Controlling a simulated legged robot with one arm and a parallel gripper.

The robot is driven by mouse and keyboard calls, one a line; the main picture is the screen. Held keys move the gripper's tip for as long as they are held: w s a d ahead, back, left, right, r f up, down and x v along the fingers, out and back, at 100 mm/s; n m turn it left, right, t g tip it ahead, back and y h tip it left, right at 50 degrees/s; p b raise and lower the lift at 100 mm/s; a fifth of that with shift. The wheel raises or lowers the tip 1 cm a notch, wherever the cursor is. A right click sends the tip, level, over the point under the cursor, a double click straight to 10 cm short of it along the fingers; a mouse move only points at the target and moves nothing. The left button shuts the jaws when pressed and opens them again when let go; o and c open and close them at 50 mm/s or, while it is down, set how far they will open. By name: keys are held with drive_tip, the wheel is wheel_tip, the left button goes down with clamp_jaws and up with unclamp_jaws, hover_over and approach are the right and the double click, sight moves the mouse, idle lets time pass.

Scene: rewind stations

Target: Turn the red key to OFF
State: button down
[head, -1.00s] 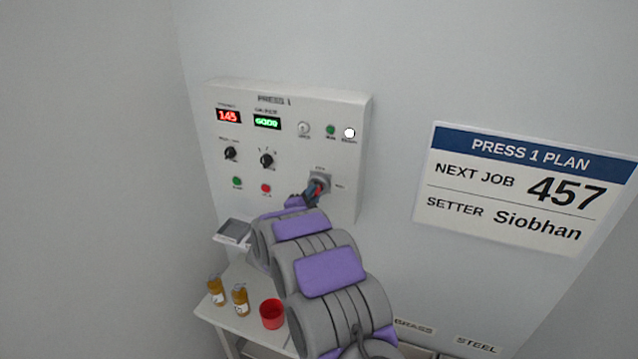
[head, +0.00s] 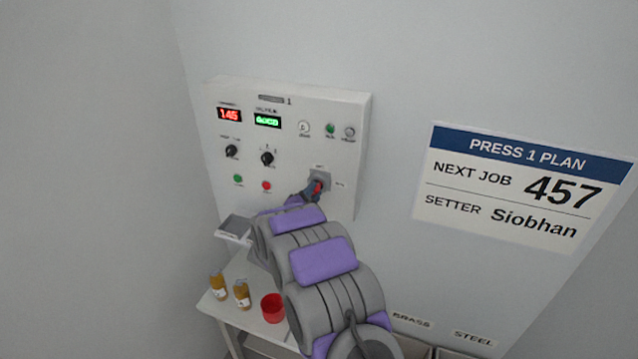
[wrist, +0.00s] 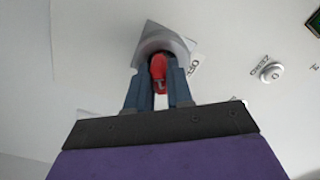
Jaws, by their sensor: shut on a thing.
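The red key (wrist: 159,72) sits in a grey round lock on a square plate (wrist: 160,40) in the wrist view. In the head view the red key (head: 316,188) shows small at the panel's lower right, partly covered by my gripper. My gripper (wrist: 160,88) is shut on the red key, one blue-grey finger on each side of it. It also shows in the head view (head: 311,192). My arm hides part of the panel below the lock.
The white press panel (head: 290,105) carries two displays, black knobs (head: 267,158), lamps and buttons. A small shelf (head: 234,228) juts out at lower left. Below, a table holds two amber bottles (head: 242,294) and a red cup (head: 272,307). A plan sign (head: 520,190) hangs at right.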

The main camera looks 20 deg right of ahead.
drive_tip(key=shift+r+n+p, duration=0.1)
drive_tip(key=shift+n+p, duration=1.1)
drive_tip(key=shift+p, duration=0.15)
drive_tip(key=shift+n+p, duration=0.35)
drive_tip(key=shift+n, duration=1.55)
drive_tip(key=n, duration=0.4)
drive_tip(key=shift+d+n, duration=0.1)
drive_tip(key=shift+n, duration=0.3)
drive_tip(key=c, duration=1.5)
unclamp_jaws()
drive_tip(key=shift+n, duration=0.4)
drive_tip(key=o, duration=0.6)
drive_tip(key=shift+s, duration=0.1)
